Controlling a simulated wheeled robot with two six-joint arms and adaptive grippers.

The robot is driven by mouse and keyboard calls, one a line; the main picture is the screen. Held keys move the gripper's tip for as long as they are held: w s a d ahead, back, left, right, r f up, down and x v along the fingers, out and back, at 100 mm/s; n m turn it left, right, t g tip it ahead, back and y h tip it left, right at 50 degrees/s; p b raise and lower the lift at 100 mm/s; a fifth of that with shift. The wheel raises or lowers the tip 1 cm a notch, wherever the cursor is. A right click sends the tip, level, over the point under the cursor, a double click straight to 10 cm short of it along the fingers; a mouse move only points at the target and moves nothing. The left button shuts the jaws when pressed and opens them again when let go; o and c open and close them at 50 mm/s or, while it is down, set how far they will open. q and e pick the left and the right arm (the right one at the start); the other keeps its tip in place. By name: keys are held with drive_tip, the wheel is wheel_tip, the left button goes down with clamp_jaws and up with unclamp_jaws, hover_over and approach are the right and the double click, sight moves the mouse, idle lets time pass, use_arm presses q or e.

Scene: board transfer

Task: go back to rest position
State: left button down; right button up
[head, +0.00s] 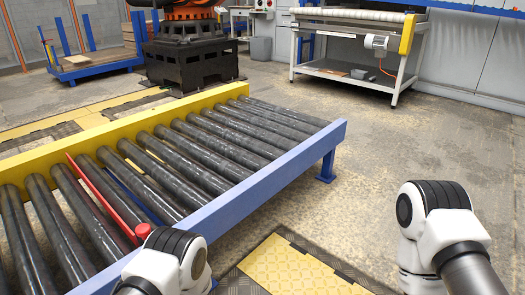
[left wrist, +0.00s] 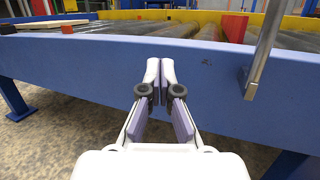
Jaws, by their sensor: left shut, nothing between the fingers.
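My left gripper (left wrist: 160,72) shows in the left wrist view. Its two fingertips are together with nothing between them. It points at the blue side rail (left wrist: 220,65) of the roller conveyor, outside the frame; whether it touches the rail I cannot tell. In the head view, my left arm's white joint is at the bottom, beside the conveyor's near blue rail (head: 240,190), and its gripper is hidden. My right arm's white joint is at the lower right, and its gripper is out of the picture.
A thin red bar (head: 105,195) and a red knob (head: 143,231) show at the conveyor rollers (head: 200,150). A yellow rail (head: 90,142) runs along the far side. A white-framed bench (head: 350,75) stands at the back. Floor right of the conveyor is clear.

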use_arm(q)
drive_tip(key=s+a+f+n+g+h+p, duration=0.1)
drive_tip(key=s+a+n+g+h, duration=0.25)
drive_tip(key=s+g, duration=0.55)
drive_tip(key=s+a+f+n+g+h, duration=0.15)
drive_tip(key=s+n+g+h, duration=0.3)
drive_tip(key=s, duration=0.85)
drive_tip(key=s+d+f+n+h+p, duration=0.1)
drive_tip(key=s+d+f+n+h, duration=0.2)
drive_tip(key=s+d+n+h, duration=1)
drive_tip(key=w+f+n+t+y, duration=0.1)
drive_tip(key=w+n+t+y, duration=0.1)
drive_tip(key=w+t, duration=0.7)
wheel_tip(320, 180, up, 37)
drive_tip(key=w+g+p, duration=0.2)
drive_tip(key=p, duration=3.6)
drive_tip(key=shift+d+r, duration=0.2)
drive_tip(key=shift+d, duration=0.1)
use_arm(e)
wheel_tip(320, 180, up, 41)
drive_tip(key=shift+f, duration=0.2)
use_arm(q)
drive_tip(key=shift+g, duration=0.25)
use_arm(e)
drive_tip(key=shift+s, duration=0.1)
